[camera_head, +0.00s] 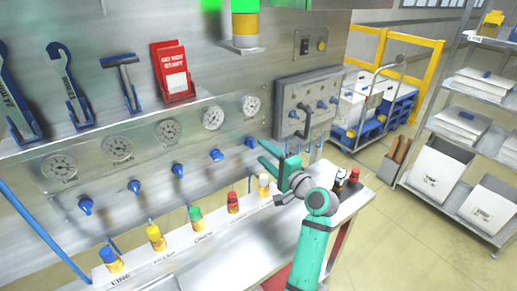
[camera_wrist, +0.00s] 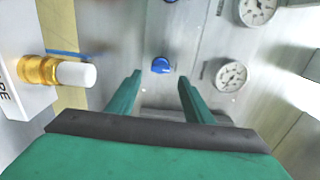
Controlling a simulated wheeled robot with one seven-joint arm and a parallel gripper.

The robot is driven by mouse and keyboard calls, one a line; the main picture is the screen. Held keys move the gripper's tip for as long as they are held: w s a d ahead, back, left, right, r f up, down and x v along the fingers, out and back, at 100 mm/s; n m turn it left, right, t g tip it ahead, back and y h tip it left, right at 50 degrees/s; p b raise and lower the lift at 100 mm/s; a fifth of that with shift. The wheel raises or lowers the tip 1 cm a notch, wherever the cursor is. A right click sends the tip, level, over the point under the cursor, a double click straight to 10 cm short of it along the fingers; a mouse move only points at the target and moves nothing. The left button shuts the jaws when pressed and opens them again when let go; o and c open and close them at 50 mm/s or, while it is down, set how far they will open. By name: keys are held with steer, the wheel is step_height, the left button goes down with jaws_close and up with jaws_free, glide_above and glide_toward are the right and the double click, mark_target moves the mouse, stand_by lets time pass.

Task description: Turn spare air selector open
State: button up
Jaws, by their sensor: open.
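The spare air selector appears to be the blue knob (camera_head: 251,142) at the right end of the panel's knob row, below the last gauge. In the wrist view the blue knob (camera_wrist: 162,65) shows between and beyond my fingertips. My gripper (camera_head: 266,153) is open and empty, facing the panel close to this knob. In the wrist view my gripper (camera_wrist: 159,78) has its green fingers on either side of the knob, with no contact visible. The knob's exact turn position is too small to read.
A white-capped brass fitting (camera_wrist: 65,73) stands beside the fingers on a ledge whose label ends in "RE". Several coloured fittings, such as the red one (camera_head: 233,202), line the bench ledge. A grey box (camera_head: 306,104) with handles is right of the knob. Gauges (camera_wrist: 231,75) sit nearby.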

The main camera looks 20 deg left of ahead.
steer(key=v, duration=0.5)
steer(key=shift+s+d, duration=0.25)
steer(key=shift+d, duration=0.05)
